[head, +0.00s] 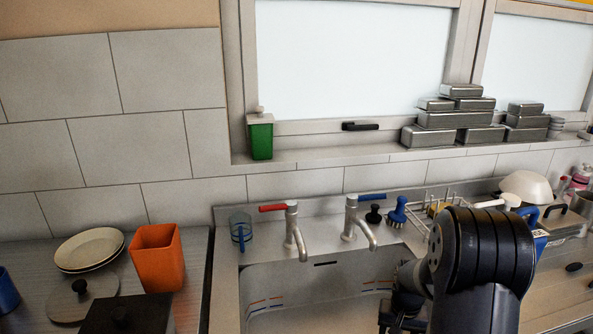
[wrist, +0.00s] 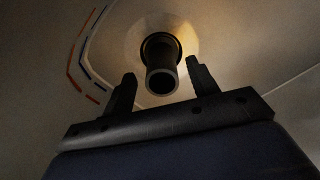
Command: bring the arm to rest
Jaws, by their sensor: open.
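My arm reaches down from the right over the sink basin (head: 275,290) in the head view. My gripper (wrist: 161,68) shows in the wrist view with its two dark fingers spread apart. A dark round tube (wrist: 162,82) shows in the gap between the fingers, set in a dark ring in the pale basin floor. I cannot tell how far it is from the fingers, and no contact shows. In the head view only dark parts near my wrist show inside the basin, and the fingertips cannot be made out.
Two taps stand behind the basin, one with a red lever (head: 272,208) and one with a blue lever (head: 372,198). A blue brush (head: 398,214) and a wire rack (head: 436,204) are close behind my arm. An orange container (head: 158,260) and plates (head: 90,248) are on the left counter.

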